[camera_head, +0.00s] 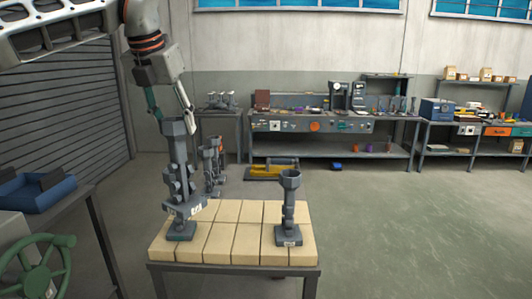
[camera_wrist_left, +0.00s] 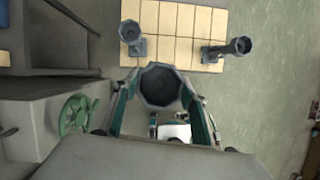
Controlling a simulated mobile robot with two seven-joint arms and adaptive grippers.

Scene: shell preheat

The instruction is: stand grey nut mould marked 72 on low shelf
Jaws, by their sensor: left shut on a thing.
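My left gripper (camera_head: 171,112) is shut on a grey nut mould (camera_head: 179,160), held upright with its cup up and its base down. A white label shows on its base, but I cannot read the number. The left wrist view shows its eight-sided cup (camera_wrist_left: 160,86) between the fingers. The low brick-topped shelf (camera_head: 232,232) is below. Another grey mould (camera_head: 182,232) stands at its left, mostly hidden behind the held one. A third grey mould (camera_head: 289,205) stands upright at its right. My right gripper is not in view.
Bricks between the two standing moulds are bare. More moulds (camera_head: 210,160) stand behind the shelf. A blue tray (camera_head: 38,192) and a green handwheel (camera_head: 42,262) are at the left. A long workbench (camera_head: 330,123) runs along the back wall. Floor at the right is clear.

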